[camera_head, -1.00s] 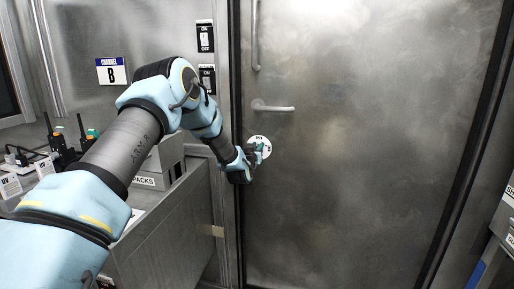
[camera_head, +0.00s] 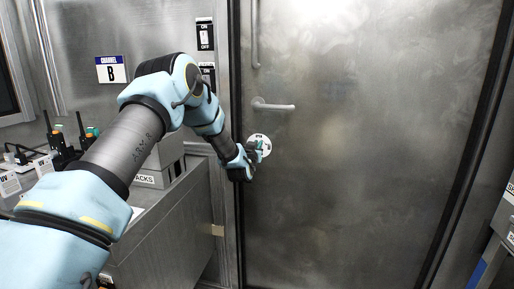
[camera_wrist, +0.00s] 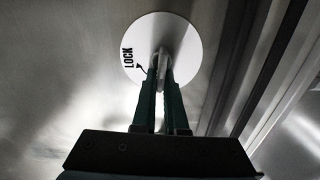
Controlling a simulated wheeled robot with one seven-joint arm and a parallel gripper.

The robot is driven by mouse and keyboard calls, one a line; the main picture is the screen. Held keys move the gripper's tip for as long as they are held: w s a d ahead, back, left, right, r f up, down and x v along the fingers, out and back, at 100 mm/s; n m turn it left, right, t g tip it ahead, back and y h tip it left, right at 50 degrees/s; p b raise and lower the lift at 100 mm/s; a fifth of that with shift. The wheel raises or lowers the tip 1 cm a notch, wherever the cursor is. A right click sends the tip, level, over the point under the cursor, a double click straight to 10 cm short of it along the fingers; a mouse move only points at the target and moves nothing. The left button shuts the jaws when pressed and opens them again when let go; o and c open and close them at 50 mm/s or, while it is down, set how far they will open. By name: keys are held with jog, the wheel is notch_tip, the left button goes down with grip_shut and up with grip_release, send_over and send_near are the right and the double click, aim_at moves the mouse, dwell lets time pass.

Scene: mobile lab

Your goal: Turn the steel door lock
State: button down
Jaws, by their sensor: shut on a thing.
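The steel door (camera_head: 370,170) fills the middle and right of the head view. Its lock has a round white plate (camera_head: 264,138) below the lever handle, near the door's left edge. In the wrist view the white plate (camera_wrist: 188,42) shows the word LOCK and a small arrow on its left side. A thumb-turn (camera_wrist: 161,58) stands out from the plate's middle. My gripper (camera_head: 256,152) is at the plate, its two green fingers (camera_wrist: 162,85) shut on the thumb-turn. The fingers hide part of the turn and the plate's lower part.
A lever handle (camera_head: 272,105) sticks out just above the lock plate, and a vertical pull bar (camera_head: 255,35) is higher up. A steel cabinet (camera_head: 170,235) stands left of the door under my arm. Switches (camera_head: 205,35) are on the wall.

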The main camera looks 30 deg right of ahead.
jog(key=m+b, duration=0.4)
jog(key=f+m+b, duration=0.1)
jog(key=m+b, duration=0.3)
jog(key=m, duration=0.1)
jog(key=s+d+f+m+b, duration=0.1)
jog(key=m+b, duration=0.3)
jog(key=shift+f+m+b, duration=0.1)
jog(key=shift+m+b, duration=0.3)
jog(key=shift+f+m+b, duration=0.1)
jog(key=shift+m+b, duration=0.9)
jog(key=shift+m, duration=0.6)
jog(key=c, duration=1)
grip_release()
jog(key=shift+o, duration=0.2)
jog(key=shift+s, duration=0.1)
